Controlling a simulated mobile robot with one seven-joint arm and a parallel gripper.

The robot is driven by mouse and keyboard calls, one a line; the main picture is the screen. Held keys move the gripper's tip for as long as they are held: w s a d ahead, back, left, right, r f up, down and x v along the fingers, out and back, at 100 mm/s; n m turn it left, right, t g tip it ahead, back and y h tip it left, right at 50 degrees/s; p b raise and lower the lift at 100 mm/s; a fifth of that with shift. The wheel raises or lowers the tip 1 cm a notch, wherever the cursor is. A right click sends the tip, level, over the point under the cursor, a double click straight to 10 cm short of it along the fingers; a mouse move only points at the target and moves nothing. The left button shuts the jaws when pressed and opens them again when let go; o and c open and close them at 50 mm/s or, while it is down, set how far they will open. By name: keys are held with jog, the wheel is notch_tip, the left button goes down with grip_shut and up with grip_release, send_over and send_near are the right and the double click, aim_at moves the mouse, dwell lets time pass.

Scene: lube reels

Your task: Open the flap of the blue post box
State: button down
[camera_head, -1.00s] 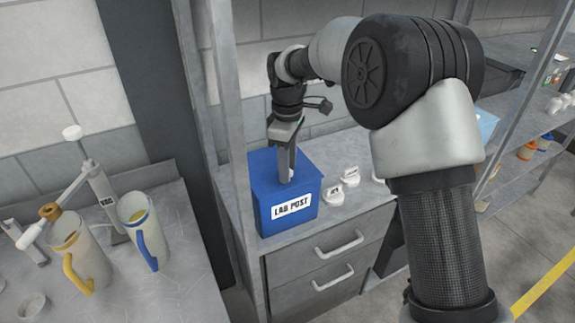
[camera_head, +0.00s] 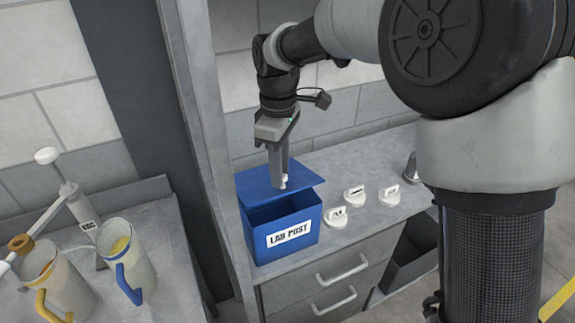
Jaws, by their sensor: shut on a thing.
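The blue post box (camera_head: 284,236), with a white "LAB POST" label on its front, stands on the grey counter left of centre. Its blue flap (camera_head: 256,181) is tilted up at the front, and a dark gap shows between flap and box. My gripper (camera_head: 282,184) points down from above and is shut on a small white knob (camera_head: 284,178) on the flap. The fingers partly hide the knob.
Several white stamp-like pieces (camera_head: 354,195) stand on the counter (camera_head: 376,220) right of the box. A grey shelf post (camera_head: 205,130) rises just left of it. Two jugs (camera_head: 127,262) stand on the left bench. Drawers are below.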

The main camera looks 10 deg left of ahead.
jog(key=shift+w+a+r, duration=0.3)
jog(key=shift+w+r, duration=0.4)
jog(key=shift+r, duration=0.05)
jog(key=shift+a, duration=0.15)
jog(key=c, duration=1.8)
grip_release()
jog(key=shift+f, duration=0.1)
jog(key=o, duration=0.3)
jog(key=shift+w+f, duration=0.15)
jog(key=shift+w, duration=0.05)
jog(key=shift+s, duration=0.1)
